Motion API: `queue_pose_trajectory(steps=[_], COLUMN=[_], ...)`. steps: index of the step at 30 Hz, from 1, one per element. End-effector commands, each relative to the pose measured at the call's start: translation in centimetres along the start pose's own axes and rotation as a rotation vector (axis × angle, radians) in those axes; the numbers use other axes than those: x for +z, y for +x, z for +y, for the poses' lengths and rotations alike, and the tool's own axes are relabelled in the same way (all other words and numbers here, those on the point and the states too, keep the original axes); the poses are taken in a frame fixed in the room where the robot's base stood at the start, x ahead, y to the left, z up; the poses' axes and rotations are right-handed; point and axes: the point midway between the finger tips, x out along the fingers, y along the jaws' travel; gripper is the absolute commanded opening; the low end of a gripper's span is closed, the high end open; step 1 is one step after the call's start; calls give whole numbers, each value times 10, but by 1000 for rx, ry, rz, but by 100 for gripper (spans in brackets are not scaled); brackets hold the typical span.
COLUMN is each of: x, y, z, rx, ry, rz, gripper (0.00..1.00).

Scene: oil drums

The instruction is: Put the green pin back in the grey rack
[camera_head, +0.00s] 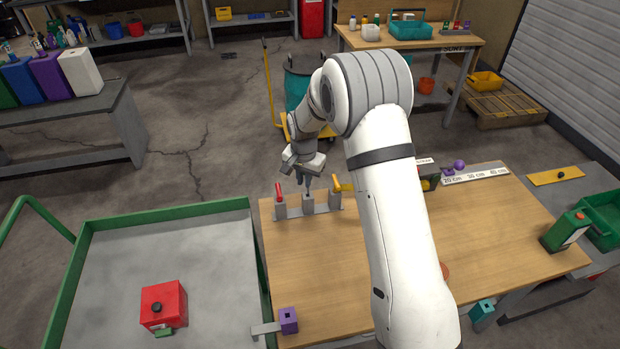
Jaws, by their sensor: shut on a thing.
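The grey rack (294,212) stands at the back left of the wooden table, with several upright grey blocks on a flat base. A red pin (279,191) stands in its left block. A yellow handle-like part (343,186) shows at its right block. My gripper (307,186) points down just above the middle block. It is shut on a thin, dark-looking piece. This is mostly hidden by the fingers and its colour is unclear; no green pin shows elsewhere, so I take it for the green pin. I cannot tell whether it touches the block.
My arm hides the table's middle. A purple block (288,320) sits at the tray's right edge. A teal drum (297,85) stands behind.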

Motion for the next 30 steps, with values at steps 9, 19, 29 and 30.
queue_pose_trajectory(steps=[9,19,29,30], x=[2,2,3,3], y=[-1,2,7,8], z=[0,0,0,0], rx=[-4,-4,-4,-4], ry=[-1,-1,-1,-1], rz=[6,5,5,5], gripper=[0,0,0,0])
